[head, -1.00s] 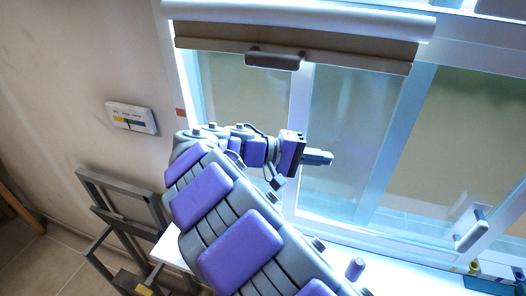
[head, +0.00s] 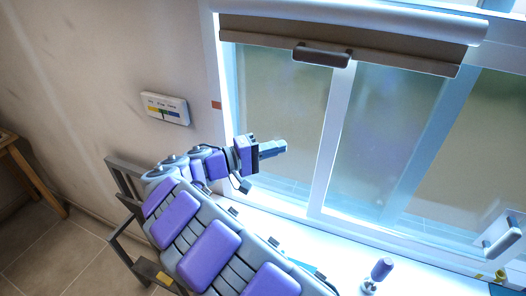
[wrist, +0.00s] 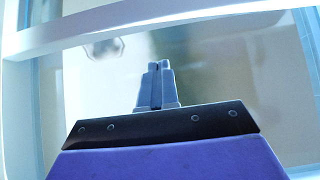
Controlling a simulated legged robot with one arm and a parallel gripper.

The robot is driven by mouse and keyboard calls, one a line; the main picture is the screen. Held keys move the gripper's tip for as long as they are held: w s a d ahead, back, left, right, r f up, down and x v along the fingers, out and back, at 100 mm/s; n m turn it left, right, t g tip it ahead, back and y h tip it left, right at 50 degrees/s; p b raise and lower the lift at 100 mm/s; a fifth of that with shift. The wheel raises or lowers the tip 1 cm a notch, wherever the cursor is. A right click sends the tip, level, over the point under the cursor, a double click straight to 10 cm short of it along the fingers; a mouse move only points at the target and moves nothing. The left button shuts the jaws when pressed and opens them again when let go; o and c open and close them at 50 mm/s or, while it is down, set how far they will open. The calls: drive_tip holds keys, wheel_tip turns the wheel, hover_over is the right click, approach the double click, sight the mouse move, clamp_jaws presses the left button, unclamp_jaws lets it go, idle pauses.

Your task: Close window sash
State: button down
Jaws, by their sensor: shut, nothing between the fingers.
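The window sash (head: 325,150) is a white-blue framed sliding pane in the head view, with an upright bar left of the middle of the window. My gripper (head: 284,147) is shut and empty, in front of the left pane (head: 285,105), left of that upright bar. In the wrist view my gripper (wrist: 158,66) points at glass with its fingers together, and a pale frame bar (wrist: 160,25) crosses above it. I cannot tell whether the fingertips touch the window. A white handle (head: 502,236) sits at the lower right of the window.
A rolled blind (head: 350,25) with a dark grip (head: 321,54) hangs over the top of the window. The white sill (head: 330,245) holds a purple-topped object (head: 381,270). A grey metal frame (head: 125,200) stands at the left, below a wall panel (head: 164,107).

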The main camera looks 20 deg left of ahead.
drive_tip(key=w+d+b, duration=0.1)
drive_tip(key=w+d, duration=0.2)
drive_tip(key=d, duration=0.4)
drive_tip(key=shift+d, duration=0.25)
